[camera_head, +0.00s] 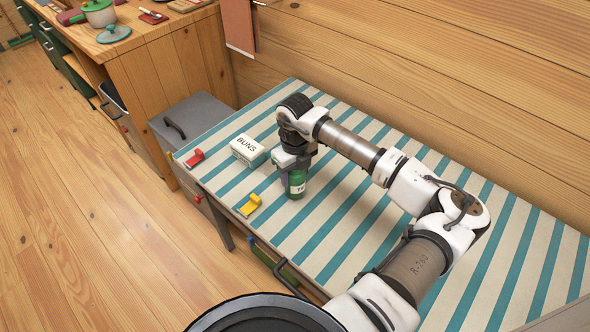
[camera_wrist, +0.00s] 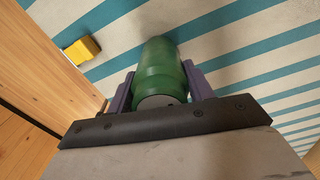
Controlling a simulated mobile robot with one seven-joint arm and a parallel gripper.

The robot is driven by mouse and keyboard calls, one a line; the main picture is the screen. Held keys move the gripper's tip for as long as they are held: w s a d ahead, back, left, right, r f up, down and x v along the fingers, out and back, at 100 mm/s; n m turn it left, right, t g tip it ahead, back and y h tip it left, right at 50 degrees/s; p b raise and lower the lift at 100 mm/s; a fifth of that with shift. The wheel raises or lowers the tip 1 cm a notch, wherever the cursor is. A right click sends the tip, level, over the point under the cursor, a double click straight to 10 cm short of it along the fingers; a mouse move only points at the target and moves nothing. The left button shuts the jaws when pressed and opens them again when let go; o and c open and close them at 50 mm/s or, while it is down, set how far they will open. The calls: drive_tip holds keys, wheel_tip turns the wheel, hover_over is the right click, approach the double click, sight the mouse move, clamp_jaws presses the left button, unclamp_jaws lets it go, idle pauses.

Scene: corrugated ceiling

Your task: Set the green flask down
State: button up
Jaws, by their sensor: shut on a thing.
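The green flask (camera_head: 296,186) is upright at the end of my arm, over the striped table (camera_head: 340,215). My gripper (camera_head: 291,168) is shut around its upper part. In the wrist view the flask (camera_wrist: 160,68) sits between the two purple fingers of my gripper (camera_wrist: 160,92). The flask's base is at or very close to the tabletop; I cannot tell whether it touches. Its top is hidden by the gripper in the head view.
A white box marked BUNS (camera_head: 247,150) stands left of the flask. A yellow item (camera_head: 249,205) and a red item (camera_head: 194,158) lie by the table's left edge. The striped top right of the flask is clear. A wooden wall (camera_head: 420,70) runs behind.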

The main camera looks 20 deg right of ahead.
drive_tip(key=shift+f, duration=0.2)
drive_tip(key=o, duration=1.2)
wheel_tip(320, 180, up, 12)
drive_tip(key=b, duration=0.2)
drive_tip(key=shift+r+b, duration=0.2)
drive_tip(key=shift+b, duration=0.1)
drive_tip(key=shift+a, duration=0.1)
